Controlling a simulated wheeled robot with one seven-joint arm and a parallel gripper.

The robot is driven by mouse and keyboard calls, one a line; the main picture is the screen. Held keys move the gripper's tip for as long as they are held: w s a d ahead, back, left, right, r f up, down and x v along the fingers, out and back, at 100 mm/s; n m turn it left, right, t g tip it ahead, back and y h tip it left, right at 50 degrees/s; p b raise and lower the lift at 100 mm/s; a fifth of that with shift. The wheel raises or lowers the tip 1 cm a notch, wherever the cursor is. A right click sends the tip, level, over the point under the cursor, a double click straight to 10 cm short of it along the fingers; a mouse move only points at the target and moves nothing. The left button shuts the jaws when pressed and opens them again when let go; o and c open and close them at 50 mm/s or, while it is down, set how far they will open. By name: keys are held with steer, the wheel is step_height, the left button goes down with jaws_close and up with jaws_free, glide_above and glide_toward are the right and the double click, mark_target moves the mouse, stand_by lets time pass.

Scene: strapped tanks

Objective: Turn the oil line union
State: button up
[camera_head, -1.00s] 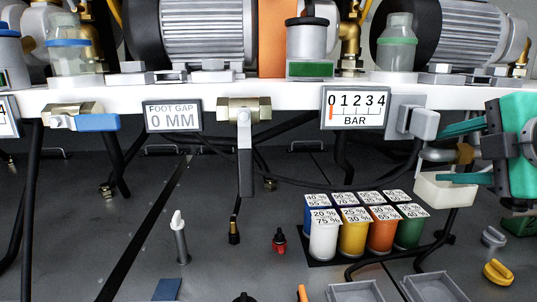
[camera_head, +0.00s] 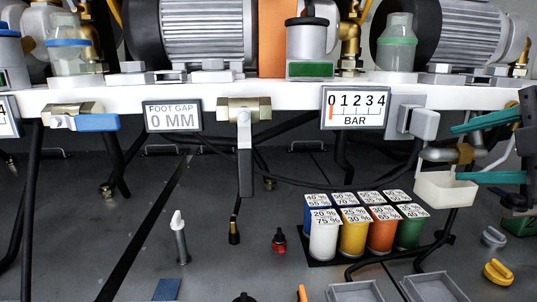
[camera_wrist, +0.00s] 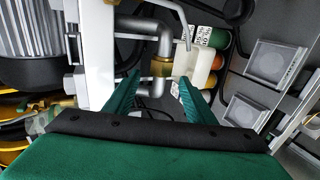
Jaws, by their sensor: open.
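The oil line union looks like the brass nut (camera_head: 465,153) on the grey pipe at the right, below the white shelf. In the wrist view the brass nut (camera_wrist: 160,67) sits just beyond and between my fingertips. My gripper (camera_head: 456,153) is open, with one teal finger above the nut and the other below it in the head view. In the wrist view the fingers of my gripper (camera_wrist: 158,82) look apart from the nut and hold nothing. Whether the fingertips reach around the nut is hard to tell.
A white drip tray (camera_head: 447,190) hangs right under the union, close to the lower finger. A grey box (camera_head: 412,117) is left of it. A gauge reads near 0 bar (camera_head: 355,107). Several coloured jars (camera_head: 380,235) and grey bins (camera_head: 437,288) stand below.

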steer(key=shift+v, duration=1.7)
steer(key=o, duration=0.6)
steer(key=shift+c, duration=0.2)
